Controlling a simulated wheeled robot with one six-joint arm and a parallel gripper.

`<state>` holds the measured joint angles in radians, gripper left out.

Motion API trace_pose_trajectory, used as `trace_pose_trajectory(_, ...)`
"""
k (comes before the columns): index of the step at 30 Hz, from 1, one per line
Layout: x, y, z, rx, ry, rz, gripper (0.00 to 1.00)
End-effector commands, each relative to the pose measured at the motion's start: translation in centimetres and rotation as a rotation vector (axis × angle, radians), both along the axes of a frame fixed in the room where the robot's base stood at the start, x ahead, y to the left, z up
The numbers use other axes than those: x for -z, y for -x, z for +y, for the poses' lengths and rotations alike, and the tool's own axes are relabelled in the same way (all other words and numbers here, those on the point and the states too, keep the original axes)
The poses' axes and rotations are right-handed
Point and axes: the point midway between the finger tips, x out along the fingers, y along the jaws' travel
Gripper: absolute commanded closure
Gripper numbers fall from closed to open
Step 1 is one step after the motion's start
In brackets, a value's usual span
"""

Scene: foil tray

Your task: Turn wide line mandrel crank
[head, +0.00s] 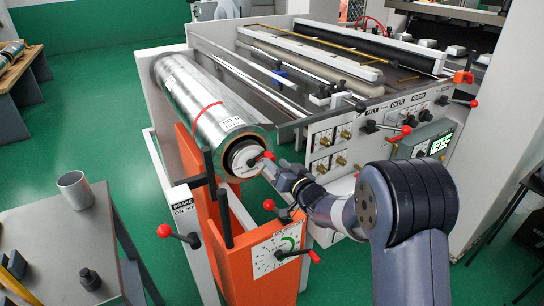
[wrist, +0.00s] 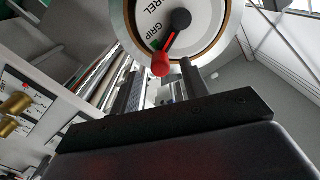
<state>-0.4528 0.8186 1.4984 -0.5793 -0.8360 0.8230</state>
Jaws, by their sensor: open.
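The mandrel crank sits on the white round end face (head: 243,157) of the large foil roll (head: 195,95). In the wrist view the crank has a black hub (wrist: 181,19), a short red-and-black arm and a red knob (wrist: 160,66) pointing down and left. The face (wrist: 205,22) carries partly hidden lettering, with "GRIP" readable. My gripper (head: 273,167) is at the roll's end, close to the crank. In the wrist view my gripper (wrist: 161,78) is open, with the red knob appearing between its two fingertips. I cannot tell whether a finger touches it.
An orange stand (head: 245,265) with a dial panel and red-knobbed levers is below the roll. A brake lever (head: 165,231) is left of it. The machine's control panel (head: 350,135), with brass knobs and levers, is close right of my gripper. A grey table (head: 60,240) holds a cup (head: 75,189).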

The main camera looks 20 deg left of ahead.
Motion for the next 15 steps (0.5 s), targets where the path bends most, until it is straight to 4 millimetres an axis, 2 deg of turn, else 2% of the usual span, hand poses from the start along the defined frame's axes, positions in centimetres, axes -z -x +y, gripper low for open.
trace_pose_trajectory(6,0.0,-1.8,2.2,0.0,0.001,0.0,0.57)
trace_pose_trajectory(15,0.0,-2.6,3.0,0.001,0.001,-0.001,0.57)
